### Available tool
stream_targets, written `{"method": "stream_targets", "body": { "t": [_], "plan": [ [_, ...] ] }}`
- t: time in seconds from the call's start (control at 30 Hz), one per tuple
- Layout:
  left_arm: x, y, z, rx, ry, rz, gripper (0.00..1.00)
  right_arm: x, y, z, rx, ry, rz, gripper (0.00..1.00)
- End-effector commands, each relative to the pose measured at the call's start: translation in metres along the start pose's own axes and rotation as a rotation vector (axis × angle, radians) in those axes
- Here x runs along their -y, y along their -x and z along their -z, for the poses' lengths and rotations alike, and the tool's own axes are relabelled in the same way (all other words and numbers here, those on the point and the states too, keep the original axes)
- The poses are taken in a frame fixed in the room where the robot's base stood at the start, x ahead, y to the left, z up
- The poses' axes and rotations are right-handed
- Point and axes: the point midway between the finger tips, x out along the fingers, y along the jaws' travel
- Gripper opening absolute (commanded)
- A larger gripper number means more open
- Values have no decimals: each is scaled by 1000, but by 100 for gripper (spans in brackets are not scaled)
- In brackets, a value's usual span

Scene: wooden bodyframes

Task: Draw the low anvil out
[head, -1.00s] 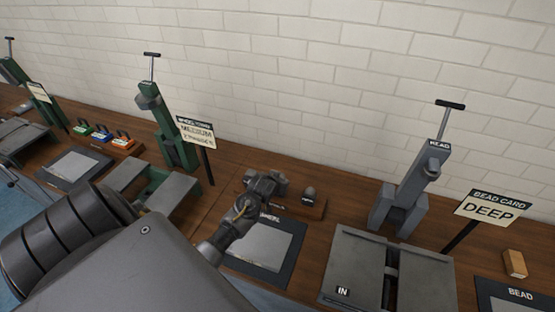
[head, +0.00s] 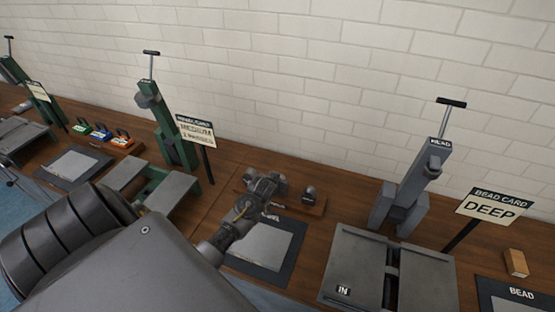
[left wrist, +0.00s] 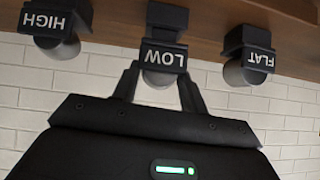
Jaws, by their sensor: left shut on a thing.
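In the left wrist view, which is upside down, the dark anvil labelled LOW (left wrist: 165,52) sits between the anvils labelled HIGH (left wrist: 45,24) and FLAT (left wrist: 250,58). The fingers of my left gripper (left wrist: 161,80) stand on both sides of its rounded grey end and are shut on it. The anvils are at a wooden rack (left wrist: 205,22); I cannot tell if LOW still touches it. In the head view my left gripper (head: 266,187) is over the rack and hides most of it. One anvil (head: 309,194) shows to its right. My right gripper is not in view.
A dark-bordered mat (head: 263,248) lies in front of the rack. A grey press (head: 405,200) with a split grey table (head: 350,265) and a DEEP card (head: 490,208) stand to the right. A green press (head: 172,130) stands left. The brick wall is behind.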

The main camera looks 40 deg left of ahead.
Motion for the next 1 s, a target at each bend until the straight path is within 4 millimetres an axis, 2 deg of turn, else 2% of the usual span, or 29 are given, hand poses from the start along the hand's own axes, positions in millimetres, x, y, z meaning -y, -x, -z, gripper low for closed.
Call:
{"method": "stream_targets", "body": {
  "t": [0.83, 0.87, 1.0],
  "plan": [
    [-1, -12, -12, -6, 1, 0, 16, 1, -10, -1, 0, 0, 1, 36],
    [-1, -12, -12, -6, 1, 0, 46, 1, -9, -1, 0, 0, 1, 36],
    [-1, -12, -12, -4, 1, 0, 64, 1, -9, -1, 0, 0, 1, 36]
  ]
}}
